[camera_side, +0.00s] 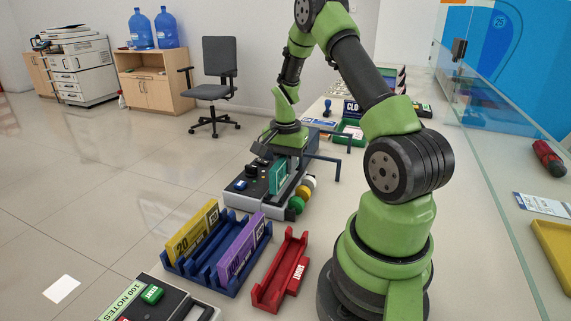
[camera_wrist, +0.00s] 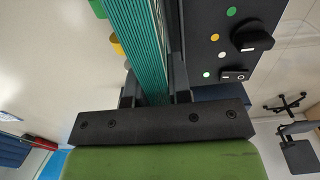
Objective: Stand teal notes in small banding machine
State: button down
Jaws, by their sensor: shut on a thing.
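The teal notes (camera_side: 277,177) are an upright bundle, on edge, at the grey and black machine (camera_side: 240,191) with knobs, which I take for the banding machine. My gripper (camera_side: 284,150) points down over the machine and is shut on the notes near their top. In the wrist view the teal notes (camera_wrist: 140,45) run between the fingers of my gripper (camera_wrist: 153,92), close beside the machine's dark panel (camera_wrist: 226,50) with a knob, a switch and coloured dots. The bundle's lower edge is hard to see, so I cannot tell whether it rests on the machine's bed.
Coloured rolls (camera_side: 296,204) sit at the machine's right. Nearer stand a blue rack (camera_side: 203,277) with yellow notes (camera_side: 192,233) and purple notes (camera_side: 242,247), a red rack (camera_side: 268,294) marked SHORT, and a box (camera_side: 175,310) labelled 100 NOTES. A green tray (camera_side: 350,129) lies behind.

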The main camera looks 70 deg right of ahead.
jog(key=shift+f, duration=0.15)
jog(key=shift+f, duration=0.95)
jog(key=c, duration=1)
grip_release()
jog(key=shift+o, duration=0.2)
jog(key=shift+r, duration=3.55)
